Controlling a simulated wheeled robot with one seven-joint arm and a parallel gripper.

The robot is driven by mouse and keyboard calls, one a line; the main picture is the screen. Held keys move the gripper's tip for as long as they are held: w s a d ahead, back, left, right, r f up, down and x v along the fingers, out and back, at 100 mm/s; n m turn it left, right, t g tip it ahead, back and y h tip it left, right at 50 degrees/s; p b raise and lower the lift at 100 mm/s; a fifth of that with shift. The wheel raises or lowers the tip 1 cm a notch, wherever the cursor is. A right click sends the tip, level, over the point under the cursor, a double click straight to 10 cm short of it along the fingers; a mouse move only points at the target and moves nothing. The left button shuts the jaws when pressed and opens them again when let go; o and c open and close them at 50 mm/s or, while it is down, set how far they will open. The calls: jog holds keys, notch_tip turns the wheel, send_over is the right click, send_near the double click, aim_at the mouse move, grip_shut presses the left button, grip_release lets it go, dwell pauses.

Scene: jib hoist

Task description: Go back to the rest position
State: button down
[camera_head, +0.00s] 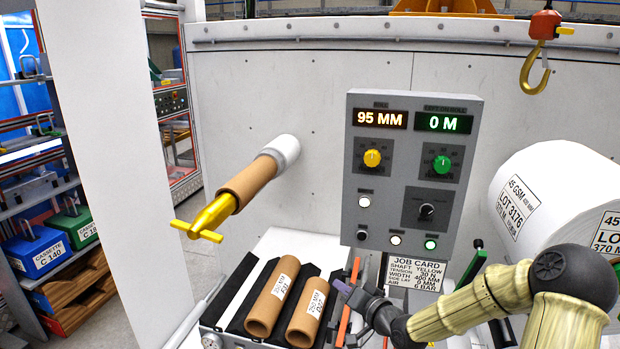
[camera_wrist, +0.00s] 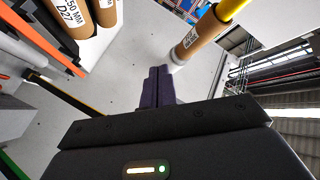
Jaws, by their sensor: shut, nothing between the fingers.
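My gripper (camera_head: 341,287) is at the lower middle of the head view, just right of two brown cardboard cores on the tray. In the wrist view its two dark fingers (camera_wrist: 158,86) are together with nothing between them. A yellow shaft (camera_head: 212,217) carrying a brown core (camera_head: 247,183) sticks out of the white wall; the core also shows in the wrist view (camera_wrist: 192,38). My arm comes in from the lower right, in front of the white roll (camera_head: 548,200). I cannot tell whether the gripper touches the orange strip beside it.
A grey control panel (camera_head: 413,172) reads 95 MM and 0 M, with a job card (camera_head: 414,276) below. Loose cores (camera_head: 272,297) lie on the black-grooved tray (camera_head: 241,279). A yellow hook (camera_head: 535,72) hangs upper right. A shelf of cassettes (camera_head: 37,250) stands left.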

jog(key=s+f+n+g+h, duration=0.3)
jog(key=s+f+g+h, duration=0.25)
jog(key=s+f, duration=0.2)
jog(key=s+d+r+g+h, duration=0.1)
jog(key=s+d+r+g, duration=0.1)
jog(key=s, duration=0.7)
jog(key=s+d+r+g+h+b, duration=0.1)
jog(key=s+d+r+g+h, duration=0.1)
jog(key=s, duration=0.7)
jog(key=shift+r+g, duration=0.2)
jog(key=shift+g, duration=0.65)
dwell(0.9)
